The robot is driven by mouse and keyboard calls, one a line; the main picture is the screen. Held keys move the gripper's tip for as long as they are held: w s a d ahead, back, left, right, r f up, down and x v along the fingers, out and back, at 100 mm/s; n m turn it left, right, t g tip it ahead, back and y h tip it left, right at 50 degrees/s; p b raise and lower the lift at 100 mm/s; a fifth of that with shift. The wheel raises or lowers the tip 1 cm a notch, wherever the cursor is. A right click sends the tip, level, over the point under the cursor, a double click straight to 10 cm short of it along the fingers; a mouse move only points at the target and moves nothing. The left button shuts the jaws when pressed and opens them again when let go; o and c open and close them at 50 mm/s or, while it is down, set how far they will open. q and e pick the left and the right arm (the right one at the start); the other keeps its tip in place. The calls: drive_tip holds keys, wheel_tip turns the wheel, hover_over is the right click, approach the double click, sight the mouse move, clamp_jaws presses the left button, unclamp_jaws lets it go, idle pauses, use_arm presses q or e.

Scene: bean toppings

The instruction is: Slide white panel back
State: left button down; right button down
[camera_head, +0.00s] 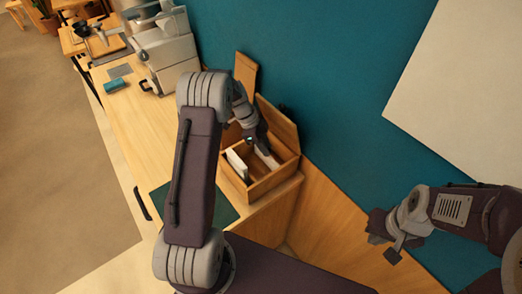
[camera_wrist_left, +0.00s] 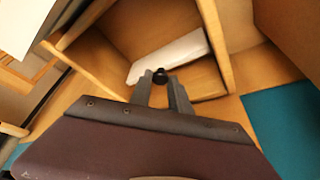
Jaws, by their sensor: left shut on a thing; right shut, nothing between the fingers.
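An open wooden box (camera_head: 264,187) with compartments stands at the right end of the counter. A white panel (camera_head: 267,158) lies inside it, and it also shows in the left wrist view (camera_wrist_left: 168,58). My left gripper (camera_head: 261,143) reaches down into the box. In the left wrist view, its fingers (camera_wrist_left: 161,84) are shut on a small black knob (camera_wrist_left: 160,75) at the panel's near edge. A second white piece (camera_head: 237,164) stands in the box's left part. My right gripper (camera_head: 386,241) is shut and empty, away from the box at the right.
The box's raised wooden lid (camera_head: 278,122) and an upright wooden board (camera_head: 245,74) stand behind it against the teal wall. A dark green mat (camera_head: 226,211) lies in front. A grey coffee machine (camera_head: 166,50) stands further left on the counter (camera_head: 140,125).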

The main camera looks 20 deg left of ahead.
use_arm(q)
drive_tip(key=shift+w+d, duration=0.35)
drive_tip(key=shift+w, duration=0.2)
drive_tip(key=shift+s+a, duration=0.1)
drive_tip(key=shift+s, duration=0.05)
drive_tip(key=c, duration=1.2)
unclamp_jaws()
drive_tip(key=shift+s+a, duration=0.15)
drive_tip(key=shift+a, duration=0.05)
drive_tip(key=shift+d, duration=0.2)
drive_tip(key=w+v, duration=0.1)
drive_tip(key=v, duration=0.8)
drive_tip(key=shift+s+b, duration=0.3)
drive_tip(key=shift+s, duration=0.05)
use_arm(e)
drive_tip(key=shift+w+d+f, duration=0.15)
drive_tip(key=shift+w+f, duration=0.05)
drive_tip(key=shift+f, duration=0.25)
